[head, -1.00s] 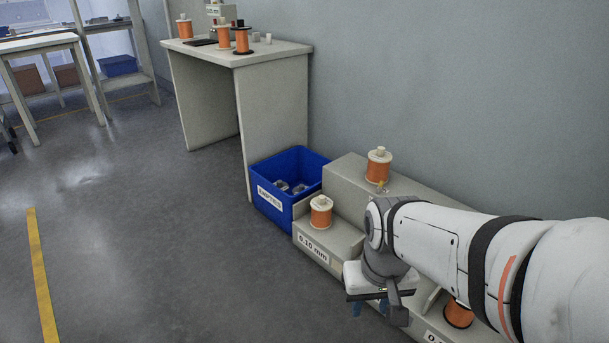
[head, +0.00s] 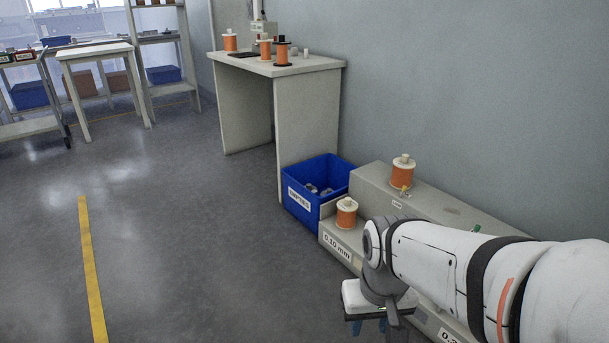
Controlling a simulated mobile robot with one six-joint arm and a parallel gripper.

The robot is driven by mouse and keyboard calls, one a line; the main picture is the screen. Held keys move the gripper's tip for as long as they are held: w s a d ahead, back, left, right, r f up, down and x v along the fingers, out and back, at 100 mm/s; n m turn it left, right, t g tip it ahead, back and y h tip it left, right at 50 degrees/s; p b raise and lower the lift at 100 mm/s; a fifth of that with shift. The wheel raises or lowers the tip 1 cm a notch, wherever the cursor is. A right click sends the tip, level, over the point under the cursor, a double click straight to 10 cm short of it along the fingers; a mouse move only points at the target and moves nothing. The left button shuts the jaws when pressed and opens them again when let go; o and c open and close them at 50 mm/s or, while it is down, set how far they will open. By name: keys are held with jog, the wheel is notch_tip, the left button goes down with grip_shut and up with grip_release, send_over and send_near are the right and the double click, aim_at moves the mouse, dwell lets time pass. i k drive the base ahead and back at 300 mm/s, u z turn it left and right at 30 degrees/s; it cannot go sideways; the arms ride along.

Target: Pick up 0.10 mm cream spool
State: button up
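A spool with cream flanges and orange wire (head: 347,213) stands upright on the low grey step, just above the "0.10 mm" label (head: 337,247). A similar cream spool (head: 402,172) stands upright on the higher step behind it. My gripper (head: 368,322) hangs below my arm's wrist at the bottom of the head view, to the right of and nearer than the labelled spool, apart from it. Only small blue finger parts show, so its opening cannot be made out. My arm hides part of the step unit.
A blue bin (head: 316,195) with small grey items stands left of the steps. Behind it is a grey table (head: 308,95) with several orange spools. The wall is close on the right. Open floor (head: 190,250) lies to the left, with a yellow line (head: 91,270).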

aim_at(348, 207)
jog(key=u, duration=0.35)
jog(key=i, duration=1.8)
jog(key=z, duration=0.5)
jog(key=k, duration=0.8)
jog(key=z, duration=0.2)
jog(key=i, duration=0.85)
jog(key=u, duration=0.1)
